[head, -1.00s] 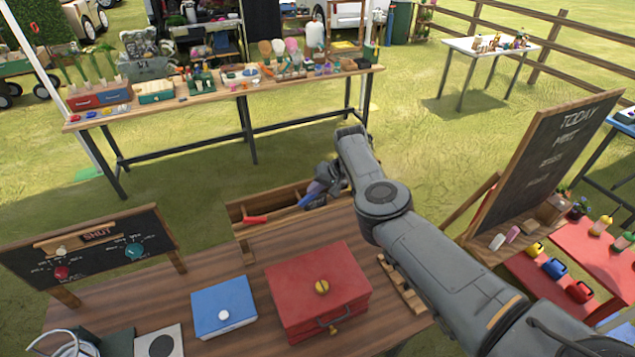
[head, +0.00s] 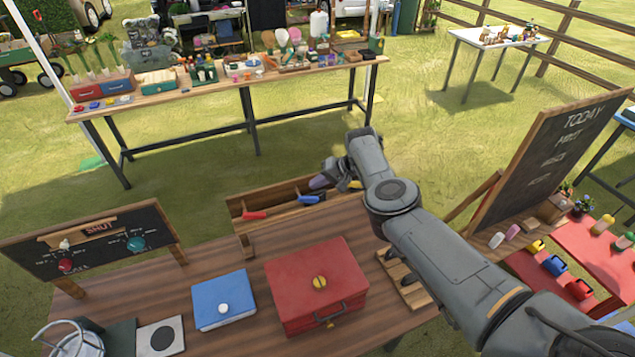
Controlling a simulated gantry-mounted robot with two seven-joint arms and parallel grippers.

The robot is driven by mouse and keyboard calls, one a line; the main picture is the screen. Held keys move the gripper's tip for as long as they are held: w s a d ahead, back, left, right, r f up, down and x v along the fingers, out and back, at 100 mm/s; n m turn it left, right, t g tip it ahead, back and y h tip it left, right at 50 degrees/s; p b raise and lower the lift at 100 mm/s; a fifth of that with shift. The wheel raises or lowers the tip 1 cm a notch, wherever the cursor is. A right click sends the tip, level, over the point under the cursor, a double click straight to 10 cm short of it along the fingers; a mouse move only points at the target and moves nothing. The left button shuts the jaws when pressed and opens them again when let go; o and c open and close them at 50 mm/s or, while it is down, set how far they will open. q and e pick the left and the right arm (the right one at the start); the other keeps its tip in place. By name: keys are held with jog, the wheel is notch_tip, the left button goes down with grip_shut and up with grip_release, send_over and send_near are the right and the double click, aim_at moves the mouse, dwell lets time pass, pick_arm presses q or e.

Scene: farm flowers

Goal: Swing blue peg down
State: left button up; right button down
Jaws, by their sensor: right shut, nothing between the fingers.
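A blue peg (head: 312,199) lies low in the long wooden trough (head: 238,207) at the far edge of the table. A red peg (head: 254,215) lies in the same trough to its left. A purple piece (head: 319,182) stands out just above the blue peg, against my gripper; I cannot tell how it is fixed. My right gripper (head: 340,177) is shut and empty at the right end of the trough, up and right of the blue peg. Its fingertips are small and partly hidden by my wrist. My left gripper is not in view.
A red box (head: 315,290) and a blue box (head: 223,302) stand on the wooden table (head: 245,341). A small chalkboard (head: 95,248) stands at the left, a large one (head: 550,155) at the right. My right forearm passes over the table's right side.

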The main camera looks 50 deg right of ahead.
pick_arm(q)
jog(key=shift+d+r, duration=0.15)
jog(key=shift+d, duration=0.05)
pick_arm(e)
jog(key=shift+r, duration=0.1)
